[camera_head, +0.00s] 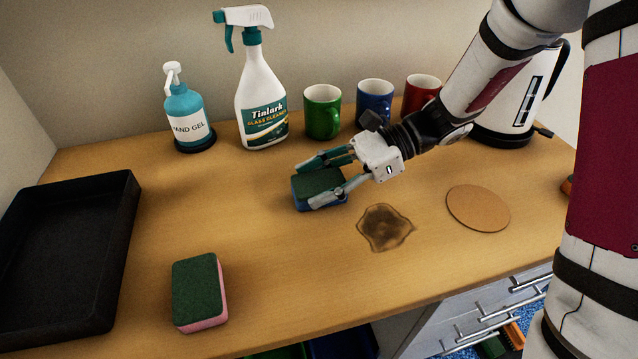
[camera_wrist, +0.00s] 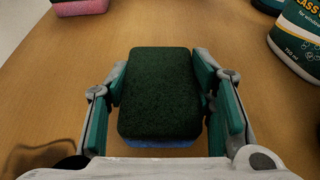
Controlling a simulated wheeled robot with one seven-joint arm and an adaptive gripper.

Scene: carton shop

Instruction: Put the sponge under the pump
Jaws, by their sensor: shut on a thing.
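My gripper (camera_head: 308,184) is shut on a blue sponge with a dark green top (camera_head: 320,182), one finger along each side. In the wrist view the sponge (camera_wrist: 158,92) sits square between the fingers, with a strip of blue at its near edge. It is at or just above the counter; I cannot tell if it touches. The pump bottle, turquoise and labelled hand gel (camera_head: 185,108), stands upright at the back left on a dark round base. A second sponge, pink with a green top (camera_head: 199,290), lies at the front left.
A spray bottle (camera_head: 262,100) stands between the pump and several mugs (camera_head: 322,112). A black tray (camera_head: 125,215) is at the left. A brown stain (camera_head: 384,227) and a round cork mat (camera_head: 478,208) lie to the right. The wood between sponge and pump is clear.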

